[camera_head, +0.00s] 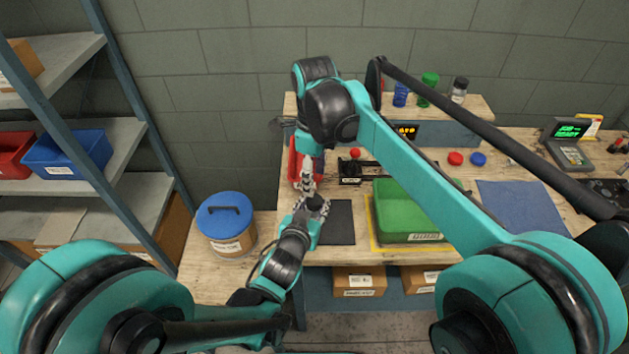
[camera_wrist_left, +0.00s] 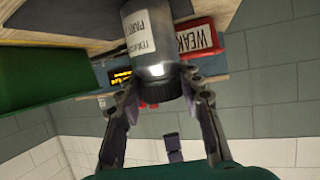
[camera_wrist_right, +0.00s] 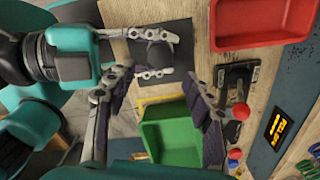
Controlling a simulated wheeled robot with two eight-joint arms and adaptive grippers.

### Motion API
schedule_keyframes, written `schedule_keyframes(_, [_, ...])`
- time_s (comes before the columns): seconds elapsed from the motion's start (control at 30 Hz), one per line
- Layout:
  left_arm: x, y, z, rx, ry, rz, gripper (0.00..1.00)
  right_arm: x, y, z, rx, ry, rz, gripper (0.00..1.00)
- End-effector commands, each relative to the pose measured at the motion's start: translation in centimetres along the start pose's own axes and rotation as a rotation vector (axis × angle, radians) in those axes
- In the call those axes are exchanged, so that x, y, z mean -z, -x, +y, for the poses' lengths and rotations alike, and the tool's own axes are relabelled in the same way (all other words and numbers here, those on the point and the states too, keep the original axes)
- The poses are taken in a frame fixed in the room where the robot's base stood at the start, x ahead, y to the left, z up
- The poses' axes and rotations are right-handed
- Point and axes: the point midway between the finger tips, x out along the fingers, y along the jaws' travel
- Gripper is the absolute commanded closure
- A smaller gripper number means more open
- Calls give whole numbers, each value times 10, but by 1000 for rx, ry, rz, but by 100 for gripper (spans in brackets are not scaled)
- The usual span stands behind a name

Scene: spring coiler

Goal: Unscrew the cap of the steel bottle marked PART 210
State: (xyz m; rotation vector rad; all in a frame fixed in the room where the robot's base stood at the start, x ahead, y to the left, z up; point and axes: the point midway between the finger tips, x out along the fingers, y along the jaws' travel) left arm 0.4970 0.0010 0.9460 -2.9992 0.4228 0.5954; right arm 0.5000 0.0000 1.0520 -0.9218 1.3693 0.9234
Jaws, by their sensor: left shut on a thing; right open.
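A grey steel bottle (camera_wrist_left: 153,30) with a white label stands between the fingers of my left gripper (camera_wrist_left: 160,84) in the left wrist view. The label shows the word PART; its number is not legible. My left gripper is shut on the bottle. In the right wrist view the bottle's dark cap (camera_wrist_right: 160,54) shows from above, over the black mat (camera_wrist_right: 168,38). My right gripper (camera_wrist_right: 158,80) is open and empty, its fingers spread below the cap in that picture and apart from it. In the head view my right gripper (camera_head: 307,172) is just behind my left gripper (camera_head: 312,204).
A red bin (camera_wrist_right: 262,10) lies close behind the mat. A green bin (camera_head: 408,226) stands on a yellow-edged area to the right. A small black device (camera_head: 360,170) with a red knob sits behind it. A blue mat (camera_head: 522,203) is farther right.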

Motion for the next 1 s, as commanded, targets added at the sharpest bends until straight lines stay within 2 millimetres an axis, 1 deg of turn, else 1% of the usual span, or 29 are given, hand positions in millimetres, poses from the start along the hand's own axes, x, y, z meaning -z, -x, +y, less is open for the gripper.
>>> schedule_keyframes(0.13, [-2, 0, 0, 1, 2, -5, 100, 0, -16, 0, 0, -12, 0, 48])
schedule_keyframes(0.4, [-2, 0, 0, 1, 2, -5, 100, 0, -58, 0, 0, -10, 0, 48])
schedule_keyframes(0.5, [-2, 0, 0, 1, 2, -5, 100, 0, -69, 0, 0, -10, 0, 48])
schedule_keyframes(0.67, [-2, 0, 0, 1, 2, -6, 100, 0, -77, 0, 0, -10, 0, 48])
schedule_keyframes(0.9, [-2, 0, 0, 1, 1, -6, 100, 0, -77, 0, 0, -9, 0, 48])
schedule_keyframes(0.97, [-2, 0, 0, 1, 1, -6, 100, 0, -77, 0, 0, -9, 0, 64])
schedule_keyframes(1.0, [-2, 0, 0, 1, 1, -6, 100, 0, -77, 0, 0, -9, 0, 74])
